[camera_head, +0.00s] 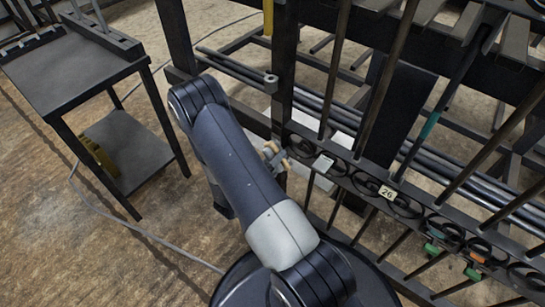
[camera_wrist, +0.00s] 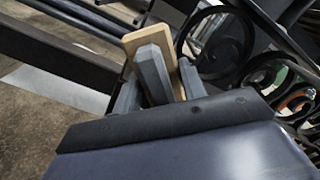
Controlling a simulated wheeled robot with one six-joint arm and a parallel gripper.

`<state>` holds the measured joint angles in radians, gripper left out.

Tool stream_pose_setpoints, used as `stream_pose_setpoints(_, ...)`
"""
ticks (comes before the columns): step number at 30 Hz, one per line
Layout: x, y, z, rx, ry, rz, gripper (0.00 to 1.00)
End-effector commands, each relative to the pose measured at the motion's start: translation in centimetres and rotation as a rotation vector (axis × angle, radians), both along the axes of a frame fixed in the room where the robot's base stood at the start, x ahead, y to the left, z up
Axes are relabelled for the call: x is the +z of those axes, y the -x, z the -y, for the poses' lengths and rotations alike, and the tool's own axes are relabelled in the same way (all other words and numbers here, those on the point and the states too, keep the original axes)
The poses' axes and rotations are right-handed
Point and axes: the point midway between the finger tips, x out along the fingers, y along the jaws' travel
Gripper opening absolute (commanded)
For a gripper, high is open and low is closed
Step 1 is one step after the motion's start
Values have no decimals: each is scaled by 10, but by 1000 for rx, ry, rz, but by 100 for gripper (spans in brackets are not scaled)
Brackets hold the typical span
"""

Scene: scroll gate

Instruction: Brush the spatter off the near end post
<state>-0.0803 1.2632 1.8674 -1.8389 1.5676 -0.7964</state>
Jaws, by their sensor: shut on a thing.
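My gripper (camera_head: 270,160) is partly hidden behind my arm in the head view, close to the gate's near end post (camera_head: 283,75). The post is dark and upright, with a small round fitting on its side. In the wrist view my gripper (camera_wrist: 158,85) is shut on a tan wooden-backed brush (camera_wrist: 135,42). Its bristles are hidden. A dark bar (camera_wrist: 55,65), perhaps the post, runs to the left of the brush there. I cannot tell whether the brush touches the post. I cannot make out the spatter.
The dark scroll gate (camera_head: 405,205) extends right, with curled ironwork, slanting bars, a "20" tag (camera_head: 388,193) and green clamps (camera_head: 432,249). A black metal cart (camera_head: 75,70) stands at left. Dark bars lie on a rack (camera_head: 245,65) behind. A cable crosses the open floor at lower left.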

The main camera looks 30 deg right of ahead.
Motion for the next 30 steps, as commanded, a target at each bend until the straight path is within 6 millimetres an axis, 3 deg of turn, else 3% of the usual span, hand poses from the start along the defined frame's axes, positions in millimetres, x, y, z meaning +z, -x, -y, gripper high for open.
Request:
stream_pose_setpoints(18,3,-40,-9,1,-1,6,15)
stream_pose_setpoints(30,13,-34,-10,-1,1,3,15)
